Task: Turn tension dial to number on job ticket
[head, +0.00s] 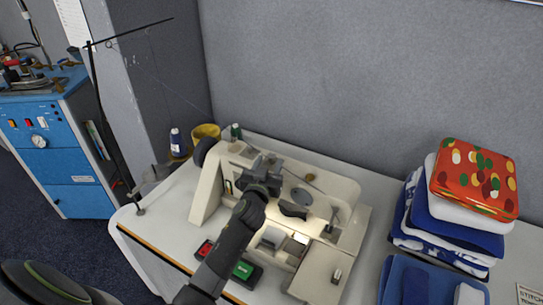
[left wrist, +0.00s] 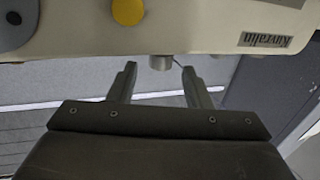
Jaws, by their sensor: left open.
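The cream sewing machine (head: 325,190) stands on the white table. My left gripper (head: 262,166) is at the machine's upper front, in front of its body. In the left wrist view the left gripper (left wrist: 159,70) is open, its fingertips on either side of a short grey cylinder (left wrist: 160,62) that sticks out from the machine (left wrist: 200,25). It may be the tension dial; no numbers on it can be read. I cannot tell whether the fingers touch it. In the head view my gripper hides this spot. A white printed card (head: 530,294), perhaps the job ticket, is cut off at the lower right; its number is not readable.
A box with red and green buttons (head: 243,270) sits left of the machine's base.

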